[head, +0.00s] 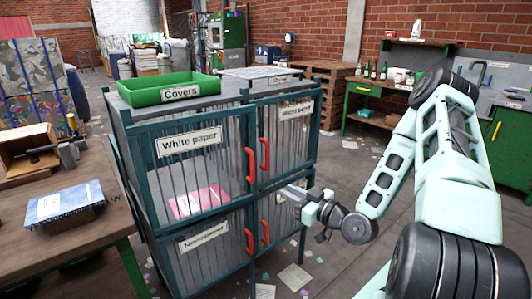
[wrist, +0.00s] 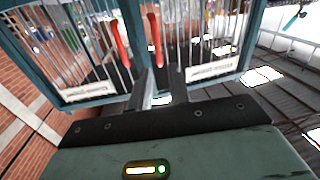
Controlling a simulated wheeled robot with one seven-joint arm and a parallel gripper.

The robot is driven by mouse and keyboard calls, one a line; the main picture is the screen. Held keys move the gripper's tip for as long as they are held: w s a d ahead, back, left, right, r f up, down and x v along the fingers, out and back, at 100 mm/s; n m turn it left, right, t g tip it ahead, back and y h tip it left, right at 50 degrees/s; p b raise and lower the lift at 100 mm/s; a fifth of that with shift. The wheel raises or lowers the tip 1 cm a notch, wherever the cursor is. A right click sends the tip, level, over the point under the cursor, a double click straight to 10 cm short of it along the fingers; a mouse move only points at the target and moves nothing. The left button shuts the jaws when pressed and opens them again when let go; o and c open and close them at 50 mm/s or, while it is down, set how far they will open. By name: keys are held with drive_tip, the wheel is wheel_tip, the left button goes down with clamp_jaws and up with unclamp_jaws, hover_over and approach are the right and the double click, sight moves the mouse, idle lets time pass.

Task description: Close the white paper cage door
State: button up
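The white paper cage door (head: 190,163) is the upper left door of a teal-framed cage with clear striped panels. Its red handle (head: 251,160) stands on its right edge. The door looks about flush with the cage front; I cannot tell whether a small gap is left. A pink sheet shows behind its panel. My gripper (head: 297,192) is in front of the right-hand doors, right of that handle and apart from it. In the wrist view, upside down, the fingers (wrist: 164,88) are apart with nothing between them, and two red handles show beyond.
The mixed paper door (head: 289,135) adjoins on the right. The newspaper door (head: 208,255) is below. A green covers tray (head: 168,88) sits on top of the cage. A wooden table (head: 85,222) stands at the left. Floor right of the cage is open, with scattered papers (head: 294,277).

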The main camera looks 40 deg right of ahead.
drive_tip(key=m, duration=0.1)
drive_tip(key=b, duration=0.7)
approach(248, 164)
drive_tip(key=shift+h, duration=0.3)
drive_tip(key=w, duration=0.2)
drive_tip(key=w+a, duration=0.1)
drive_tip(key=w, duration=0.1)
drive_tip(key=w+a, duration=0.1)
drive_tip(key=w, duration=0.1)
drive_tip(key=shift+w+a, duration=0.1)
drive_tip(key=shift+w, duration=0.1)
clamp_jaws()
drive_tip(key=shift+w+d+f+n+y+b, duration=0.1)
drive_tip(key=shift+w+n+y+b, duration=0.25)
drive_tip(key=shift+w, duration=0.5)
drive_tip(key=shift+w+d+n+y+b, duration=0.15)
drive_tip(key=shift+w+y, duration=0.4)
drive_tip(key=shift+w, duration=0.55)
